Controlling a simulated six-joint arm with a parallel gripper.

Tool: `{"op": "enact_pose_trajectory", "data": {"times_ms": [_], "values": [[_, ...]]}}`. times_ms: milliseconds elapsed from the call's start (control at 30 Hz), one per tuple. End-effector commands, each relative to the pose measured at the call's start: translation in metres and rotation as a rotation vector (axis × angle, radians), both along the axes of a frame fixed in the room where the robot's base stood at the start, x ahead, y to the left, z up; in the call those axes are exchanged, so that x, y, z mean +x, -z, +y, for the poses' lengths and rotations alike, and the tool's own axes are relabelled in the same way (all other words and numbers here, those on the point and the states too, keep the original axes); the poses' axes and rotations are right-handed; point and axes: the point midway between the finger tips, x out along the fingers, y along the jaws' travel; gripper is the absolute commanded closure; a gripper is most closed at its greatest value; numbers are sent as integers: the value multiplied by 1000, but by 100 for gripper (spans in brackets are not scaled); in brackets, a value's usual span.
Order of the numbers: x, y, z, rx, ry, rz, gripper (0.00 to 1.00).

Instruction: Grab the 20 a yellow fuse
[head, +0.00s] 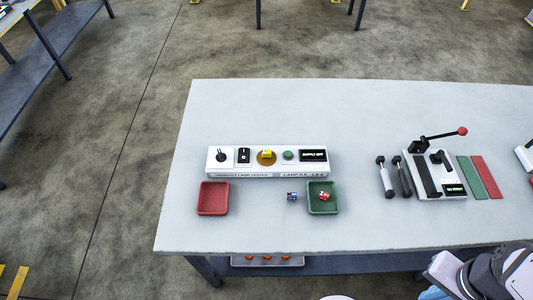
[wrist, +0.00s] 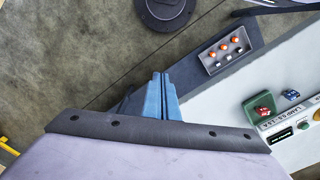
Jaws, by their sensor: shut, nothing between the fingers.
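The yellow fuse (head: 266,153) sits on a round amber spot on the white tester panel (head: 225,171) in the head view. I cannot read its rating. It is not seen in the wrist view, where only one end of the panel shows. My gripper (wrist: 163,76) has blue fingers that are shut together and empty. It points over the floor beside the table's edge, well apart from the fuse. In the head view only part of my arm shows at the bottom right, and the fingertips are not seen.
A blue fuse (head: 292,196) lies on the table (head: 240,230), beside a green tray (head: 334,209) holding a red fuse (head: 323,197). A red tray (head: 201,212) is at left. A lever device (head: 424,192) stands at right. A grey tray (wrist: 212,69) of orange-topped items sits below the table.

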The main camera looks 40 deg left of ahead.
Motion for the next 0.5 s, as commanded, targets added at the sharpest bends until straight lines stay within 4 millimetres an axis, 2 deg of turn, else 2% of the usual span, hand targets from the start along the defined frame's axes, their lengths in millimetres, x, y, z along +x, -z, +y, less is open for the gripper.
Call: {"op": "enact_pose_trajectory", "data": {"times_ms": [233,267,433,500], "values": [[0,0,0,0,0,0,100],[0,0,0,0,0,0,98],[0,0,0,0,0,0,57],[0,0,0,0,0,0,55]]}}
